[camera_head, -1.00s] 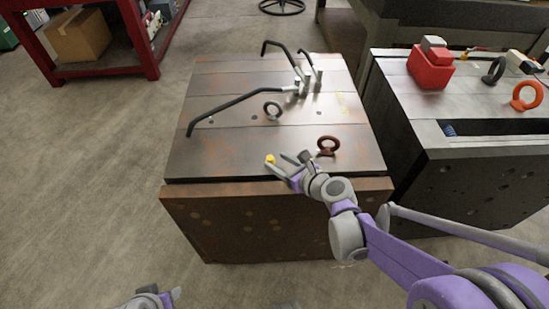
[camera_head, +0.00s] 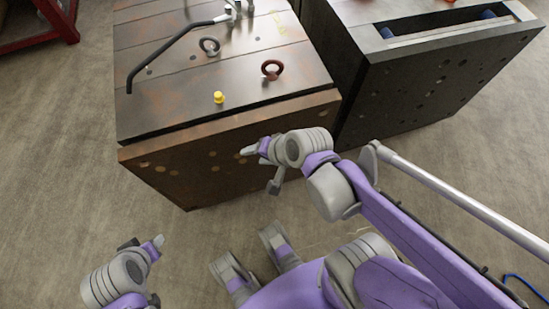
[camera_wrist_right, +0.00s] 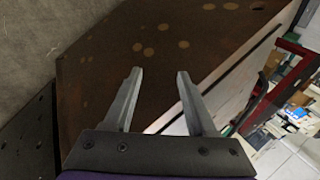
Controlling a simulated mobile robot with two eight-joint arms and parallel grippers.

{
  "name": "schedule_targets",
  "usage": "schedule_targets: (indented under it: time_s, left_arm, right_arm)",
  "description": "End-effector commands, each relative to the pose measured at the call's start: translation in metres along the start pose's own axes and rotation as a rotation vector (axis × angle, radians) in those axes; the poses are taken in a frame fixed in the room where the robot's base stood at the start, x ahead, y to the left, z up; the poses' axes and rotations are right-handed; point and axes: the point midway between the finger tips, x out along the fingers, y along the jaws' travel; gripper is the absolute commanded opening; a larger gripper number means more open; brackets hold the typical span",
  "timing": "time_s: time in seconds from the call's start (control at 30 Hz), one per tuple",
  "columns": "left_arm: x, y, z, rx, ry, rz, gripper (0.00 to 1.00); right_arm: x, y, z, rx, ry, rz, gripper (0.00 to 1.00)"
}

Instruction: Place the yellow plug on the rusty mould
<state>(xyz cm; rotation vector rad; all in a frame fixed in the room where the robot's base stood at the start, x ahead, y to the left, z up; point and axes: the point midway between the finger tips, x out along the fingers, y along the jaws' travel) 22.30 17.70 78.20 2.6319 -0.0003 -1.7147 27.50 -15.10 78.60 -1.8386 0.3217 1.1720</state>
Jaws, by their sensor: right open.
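The yellow plug (camera_head: 218,97) stands on top of the rusty mould (camera_head: 180,120), close to its front edge. My right gripper (camera_head: 257,165) is in front of the mould's front side, below the top edge and apart from the plug. In the right wrist view my right gripper (camera_wrist_right: 156,88) has its two fingers spread with nothing between them, facing the mould's rusty side (camera_wrist_right: 150,40). The plug does not show there. My left gripper (camera_head: 142,243) is at the lower left of the head view, over the floor; its jaw gap is not clear.
A dark red eye bolt (camera_head: 271,70), a grey eye bolt (camera_head: 209,47) and a bent black bar (camera_head: 170,50) are on the rusty mould. A dark grey mould (camera_head: 425,95) stands to the right.

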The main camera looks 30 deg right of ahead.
Motion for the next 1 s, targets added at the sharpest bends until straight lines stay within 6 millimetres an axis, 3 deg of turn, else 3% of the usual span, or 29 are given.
schedule_targets:
  time_s: [0.1, 0.2, 0.3, 1.0]
  left_arm:
    - [0.0, 0.0, 0.0, 0.0, 0.0, 0.0, 0.5]
    - [0.0, 0.0, 0.0, 0.0, 0.0, 0.0, 0.5]
    - [0.0, 0.0, 0.0, 0.0, 0.0, 0.0, 0.5]
    - [0.0, 0.0, 0.0, 0.0, 0.0, 0.0, 0.5]
  right_arm:
    - [-0.013, 0.025, 0.013, -0.47, 0.001, 0.139, 0.57]
    - [-0.022, 0.039, 0.013, -0.742, -0.008, 0.223, 0.57]
    - [-0.028, 0.046, 0.012, -0.89, -0.016, 0.272, 0.57]
    - [-0.029, 0.049, 0.011, -0.937, -0.018, 0.287, 0.57]
